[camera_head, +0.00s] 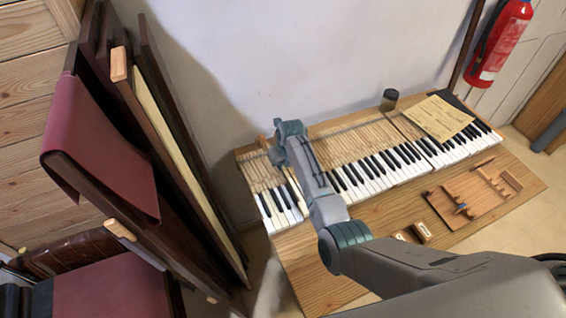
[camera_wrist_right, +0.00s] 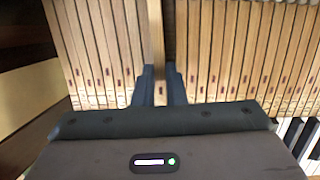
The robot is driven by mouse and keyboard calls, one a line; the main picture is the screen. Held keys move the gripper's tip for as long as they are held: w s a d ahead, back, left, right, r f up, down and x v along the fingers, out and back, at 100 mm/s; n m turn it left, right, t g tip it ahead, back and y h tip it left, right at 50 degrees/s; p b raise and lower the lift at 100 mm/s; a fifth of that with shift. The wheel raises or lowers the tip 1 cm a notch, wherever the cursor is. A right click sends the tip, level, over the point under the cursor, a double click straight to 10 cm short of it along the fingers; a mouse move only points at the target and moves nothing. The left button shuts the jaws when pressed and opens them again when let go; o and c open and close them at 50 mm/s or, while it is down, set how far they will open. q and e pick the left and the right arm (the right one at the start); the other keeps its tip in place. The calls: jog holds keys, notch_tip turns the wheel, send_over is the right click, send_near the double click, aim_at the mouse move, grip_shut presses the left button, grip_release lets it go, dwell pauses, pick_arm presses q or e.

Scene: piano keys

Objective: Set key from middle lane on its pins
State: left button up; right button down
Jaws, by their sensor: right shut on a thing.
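My right gripper (camera_wrist_right: 160,88) is shut on a long, narrow wooden key (camera_wrist_right: 155,38) in the right wrist view. The key runs away from the fingers, and its far end is out of that view. A dark gap (camera_wrist_right: 168,32) shows just right of the held key, between rows of similar wooden key levers (camera_wrist_right: 220,50). In the head view my right gripper (camera_head: 277,153) is over the left part of the keyboard (camera_head: 370,165), and the held key is mostly hidden by my arm. I cannot tell whether the key touches its pins. My left gripper is not in view.
The keyboard lies on a wooden bench (camera_head: 330,280). A wooden tray with tools (camera_head: 470,195), small wooden blocks (camera_head: 422,231), a paper sheet (camera_head: 438,118) and a dark jar (camera_head: 389,99) are on it. Dark panels with red cloth (camera_head: 95,150) stand at left.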

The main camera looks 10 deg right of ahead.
jog(key=shift+f+b, duration=0.35)
jog(key=shift+f, duration=0.25)
dwell(0.5)
jog(key=c, duration=1.8)
grip_release()
jog(key=shift+r, duration=0.1)
jog(key=shift+w+p+v, duration=0.2)
jog(key=shift+p+v, duration=0.8)
jog(key=shift+p, duration=0.25)
jog(key=o, duration=0.5)
jog(key=shift+o, duration=0.2)
